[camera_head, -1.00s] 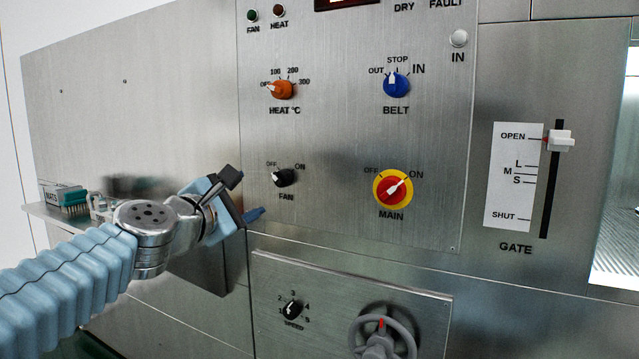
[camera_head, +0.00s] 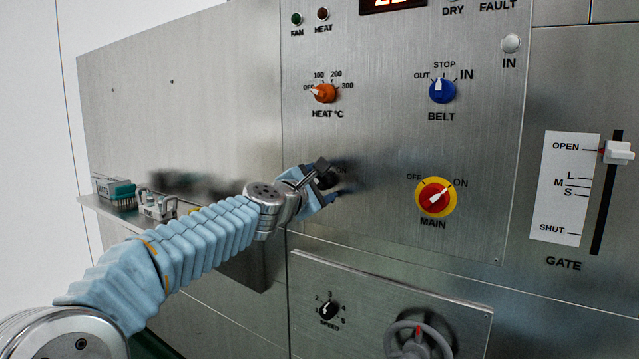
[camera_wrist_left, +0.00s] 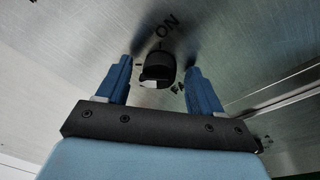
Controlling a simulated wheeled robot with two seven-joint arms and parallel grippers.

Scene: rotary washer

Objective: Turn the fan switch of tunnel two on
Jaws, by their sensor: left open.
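The black fan switch (camera_wrist_left: 157,68) shows in the left wrist view between my two blue fingers, with "ON" printed above it. Its pointer setting cannot be told clearly. In the head view my left gripper (camera_head: 326,182) is at the panel over the fan switch, hiding most of it and its labels. The gripper is open, with one finger on each side of the knob; whether they touch it cannot be told. The small fan lamp (camera_head: 296,18) at the top of the panel looks dark green. My right gripper is not in view.
An orange heat knob (camera_head: 323,93) sits above the gripper. A blue belt knob (camera_head: 442,90) and a red-yellow main switch (camera_head: 436,197) are to the right. Below are a speed knob (camera_head: 329,310) and a grey handwheel (camera_head: 420,341). A shelf (camera_head: 105,208) with small racks is at left.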

